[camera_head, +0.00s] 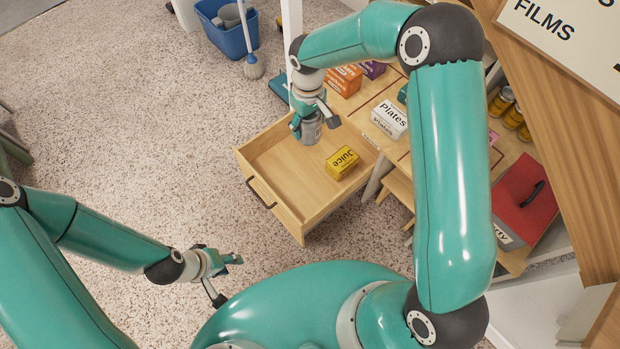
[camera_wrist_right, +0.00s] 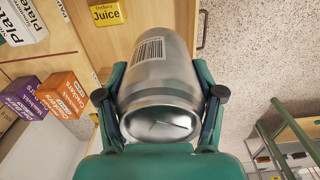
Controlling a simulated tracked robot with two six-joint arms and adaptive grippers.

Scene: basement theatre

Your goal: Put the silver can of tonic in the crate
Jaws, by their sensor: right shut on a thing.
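The silver can (camera_head: 310,133) is held in my right gripper (camera_head: 316,120), above the far part of an open wooden box (camera_head: 268,205). The box has a front handle and looks like a pulled-out drawer; nothing else in view is clearly a crate. In the right wrist view the can (camera_wrist_right: 162,75) sits between both fingers of my right gripper (camera_wrist_right: 166,98), with its barcode and one metal end showing. A yellow juice box (camera_head: 342,163) lies inside the wooden box. My left gripper (camera_head: 228,278) is open and empty over the floor, nearer my body.
A white plates box (camera_head: 388,118) and an orange box (camera_head: 345,80) stand on the wooden surface beside the drawer. A red-lidded box (camera_head: 525,195) and yellow cans (camera_head: 502,102) are further right. A blue tub (camera_head: 228,32) stands on the floor. The drawer's left half is clear.

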